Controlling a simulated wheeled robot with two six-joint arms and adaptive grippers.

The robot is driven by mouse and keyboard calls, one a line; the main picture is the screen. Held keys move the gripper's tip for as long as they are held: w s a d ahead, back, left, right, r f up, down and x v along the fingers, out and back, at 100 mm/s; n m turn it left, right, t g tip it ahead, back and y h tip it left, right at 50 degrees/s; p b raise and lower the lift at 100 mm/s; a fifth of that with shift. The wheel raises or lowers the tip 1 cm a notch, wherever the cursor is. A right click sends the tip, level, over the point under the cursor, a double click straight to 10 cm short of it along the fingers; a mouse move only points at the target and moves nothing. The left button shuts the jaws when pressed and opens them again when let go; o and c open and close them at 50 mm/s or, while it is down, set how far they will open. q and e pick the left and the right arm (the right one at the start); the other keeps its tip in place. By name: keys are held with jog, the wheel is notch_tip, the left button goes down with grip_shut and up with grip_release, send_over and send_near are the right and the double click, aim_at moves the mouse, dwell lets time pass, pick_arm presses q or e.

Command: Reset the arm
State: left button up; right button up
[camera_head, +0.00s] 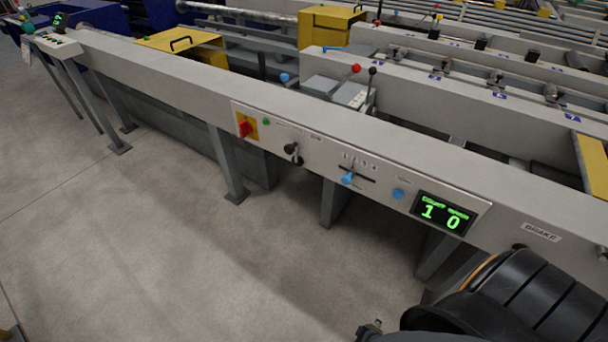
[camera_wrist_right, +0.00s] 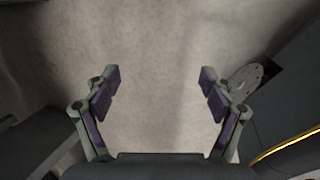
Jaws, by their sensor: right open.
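My right gripper (camera_wrist_right: 160,80) is open and empty in the right wrist view, its two fingers spread wide above bare grey floor. In the head view my right arm shows as dark, ribbed links at the lower right corner, close in front of the table. The tip of that gripper cannot be made out there. My left gripper is in neither view. The grey runout table (camera_head: 160,80) runs from the upper left to the lower right, with a control panel (camera_head: 325,155) on its front side.
Table legs (camera_head: 228,165) stand below. The floor (camera_head: 130,240) in front is clear.

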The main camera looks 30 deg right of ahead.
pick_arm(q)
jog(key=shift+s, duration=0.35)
pick_arm(e)
jog(key=shift+s, duration=0.2)
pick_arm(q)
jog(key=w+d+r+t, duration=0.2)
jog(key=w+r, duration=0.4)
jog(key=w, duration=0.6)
pick_arm(e)
jog(key=w+a+r+m+t+y+p, duration=0.1)
jog(key=w+a+r+m+y+p, duration=0.1)
jog(key=w+a+r+m+y, duration=0.3)
pick_arm(q)
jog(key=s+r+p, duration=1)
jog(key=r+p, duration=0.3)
jog(key=p, duration=0.4)
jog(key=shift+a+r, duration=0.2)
pick_arm(e)
jog(key=s+r+h, duration=0.2)
jog(key=s+r, duration=0.8)
jog(key=r, duration=0.2)
jog(key=shift+s+r, duration=0.2)
jog(key=shift+s, duration=0.2)
jog(key=shift+a, duration=0.1)
